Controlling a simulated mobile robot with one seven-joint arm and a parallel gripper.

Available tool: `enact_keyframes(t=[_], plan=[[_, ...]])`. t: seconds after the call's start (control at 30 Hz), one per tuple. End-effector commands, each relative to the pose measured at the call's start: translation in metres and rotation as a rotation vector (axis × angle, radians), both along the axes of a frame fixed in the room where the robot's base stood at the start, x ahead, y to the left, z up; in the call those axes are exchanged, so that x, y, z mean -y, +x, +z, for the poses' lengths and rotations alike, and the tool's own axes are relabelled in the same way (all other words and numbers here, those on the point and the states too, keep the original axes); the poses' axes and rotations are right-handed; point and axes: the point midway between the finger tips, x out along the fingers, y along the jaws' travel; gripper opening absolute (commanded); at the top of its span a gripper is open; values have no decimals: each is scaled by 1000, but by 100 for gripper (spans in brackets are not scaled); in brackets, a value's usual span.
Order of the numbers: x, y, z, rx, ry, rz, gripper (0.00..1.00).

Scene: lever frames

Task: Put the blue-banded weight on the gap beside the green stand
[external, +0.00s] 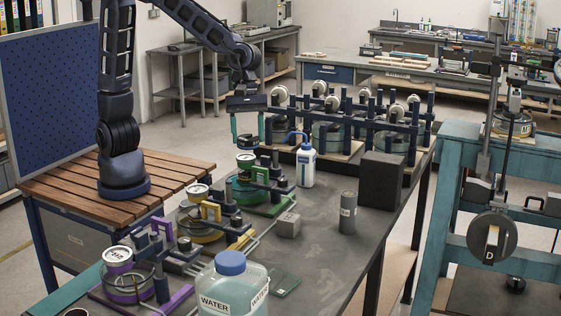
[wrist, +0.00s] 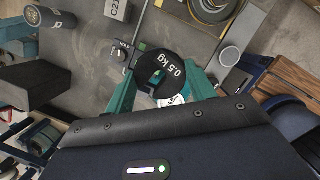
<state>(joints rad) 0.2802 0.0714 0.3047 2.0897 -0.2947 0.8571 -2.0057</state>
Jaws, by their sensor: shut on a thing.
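My gripper (external: 247,138) hangs above the back end of the bench, its two teal fingers pointing down. In the wrist view the fingers (wrist: 158,92) are on either side of a dark slotted disc weight (wrist: 174,66) marked "0.5 kg", and are shut on it. I see no blue band on the weight from this side. The green stand (external: 247,190), with green parts and a round green-tinted base, is just below the gripper.
A white bottle with a blue cap (external: 305,165) stands close right of the gripper. A dark block (external: 381,180), a grey cylinder (external: 348,217) and a small grey block (external: 287,225) stand on the bench. Yellow (external: 208,212) and purple (external: 120,260) stands are nearer.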

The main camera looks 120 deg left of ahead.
Motion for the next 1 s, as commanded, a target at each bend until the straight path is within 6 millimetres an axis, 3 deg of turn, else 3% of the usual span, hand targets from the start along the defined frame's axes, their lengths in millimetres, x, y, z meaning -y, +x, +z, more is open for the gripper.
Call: enact_keyframes(t=[0.03,0.2,0.6,0.8,1.0], plan=[[-18,-3,0,0,-1,19,15],[-67,-16,0,2,-4,64,15],[-172,-64,-2,7,-11,167,15],[-215,-94,-3,10,-16,215,15],[-242,-116,-4,13,-17,247,15]])
